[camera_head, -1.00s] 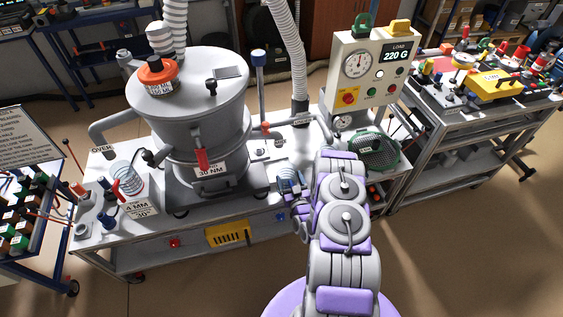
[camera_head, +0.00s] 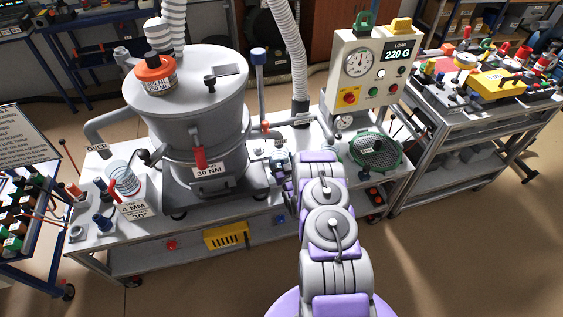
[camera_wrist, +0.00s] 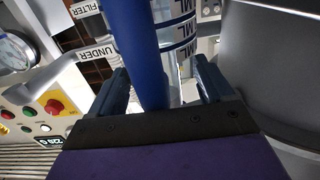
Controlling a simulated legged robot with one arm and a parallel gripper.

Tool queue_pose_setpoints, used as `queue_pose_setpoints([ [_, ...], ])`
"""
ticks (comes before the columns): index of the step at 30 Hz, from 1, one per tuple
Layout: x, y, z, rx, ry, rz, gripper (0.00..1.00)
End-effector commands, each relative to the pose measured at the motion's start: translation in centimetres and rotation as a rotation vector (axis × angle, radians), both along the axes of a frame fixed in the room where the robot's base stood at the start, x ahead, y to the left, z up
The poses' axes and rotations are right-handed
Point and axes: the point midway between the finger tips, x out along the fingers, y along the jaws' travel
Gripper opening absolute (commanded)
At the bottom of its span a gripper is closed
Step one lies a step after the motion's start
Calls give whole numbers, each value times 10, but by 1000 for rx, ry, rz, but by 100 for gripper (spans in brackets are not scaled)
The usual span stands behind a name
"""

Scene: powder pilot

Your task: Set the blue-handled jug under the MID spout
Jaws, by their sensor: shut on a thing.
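The blue handle (camera_wrist: 138,40) of the jug stands between my gripper's fingers (camera_wrist: 160,75) in the wrist view, and the gripper is shut on it. The clear jug body (camera_wrist: 180,38) with ML markings shows just behind the handle. In the head view my gripper (camera_head: 283,168) is mostly hidden by my arm, at the right side of the grey sieve machine (camera_head: 200,110). The jug is barely visible there. I cannot read a MID label in any view. A spout labelled OVER (camera_head: 97,148) sticks out on the machine's left.
A jug with a red handle (camera_head: 125,180) stands on the left of the bench. An UNDER label (camera_wrist: 97,51) shows in the wrist view. A control box (camera_head: 370,68) reads 220 G. A green-rimmed sieve (camera_head: 375,151) lies on the bench's right end, close to my arm.

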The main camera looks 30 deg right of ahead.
Motion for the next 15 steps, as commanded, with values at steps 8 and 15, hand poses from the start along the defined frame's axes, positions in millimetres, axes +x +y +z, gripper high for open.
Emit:
queue_pose_setpoints([
  [8,0,0,0,-1,-2,0,33],
  [15,0,0,-1,-1,-2,0,99],
])
